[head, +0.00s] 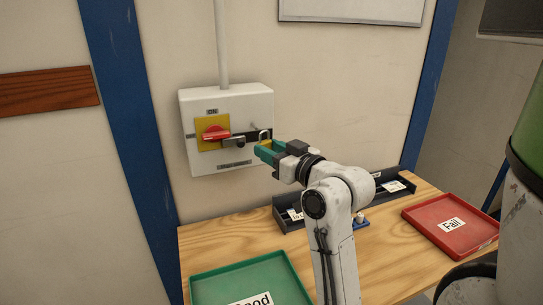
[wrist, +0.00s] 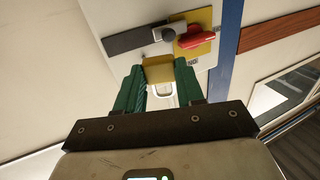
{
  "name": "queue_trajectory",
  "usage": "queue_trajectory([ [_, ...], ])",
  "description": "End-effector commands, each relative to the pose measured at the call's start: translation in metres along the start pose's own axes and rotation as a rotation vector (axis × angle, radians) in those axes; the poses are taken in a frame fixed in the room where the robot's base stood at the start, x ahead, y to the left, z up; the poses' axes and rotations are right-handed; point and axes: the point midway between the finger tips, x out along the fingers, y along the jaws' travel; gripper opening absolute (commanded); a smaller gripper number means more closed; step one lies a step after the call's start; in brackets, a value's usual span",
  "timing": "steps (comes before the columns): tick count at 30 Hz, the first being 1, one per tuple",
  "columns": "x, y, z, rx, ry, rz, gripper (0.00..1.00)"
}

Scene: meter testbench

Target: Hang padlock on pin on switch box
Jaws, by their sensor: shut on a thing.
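The white switch box (head: 240,108) hangs on the wall, with a yellow plate (head: 203,137), a red rotary handle (head: 213,133) and a dark bar carrying a grey knob (head: 234,142). The pin cannot be made out clearly. My gripper (head: 265,148) is in front of the box's right side, its green fingers shut on a padlock (head: 265,139). In the head view the shackle points up. In the wrist view my gripper (wrist: 160,72) pinches the padlock's brass body (wrist: 158,73); the dark bar (wrist: 130,38) and red handle (wrist: 197,40) lie beyond. The gap between padlock and box is unclear.
Below is a wooden table (head: 380,258) with a green tray (head: 205,290) at front left, a red "Fail" tray (head: 480,232) at right and a dark labelled rack (head: 285,222) along the back. A conduit (head: 222,45) rises from the box.

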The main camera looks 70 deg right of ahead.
Motion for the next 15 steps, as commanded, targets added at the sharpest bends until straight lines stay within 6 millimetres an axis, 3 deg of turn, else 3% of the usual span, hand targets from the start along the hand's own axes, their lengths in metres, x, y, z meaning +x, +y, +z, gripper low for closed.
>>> queue_trajectory([
  [15, 0.0087, 0.0031, 0.0028, -0.002, 0.001, -0.001, 0.06],
])
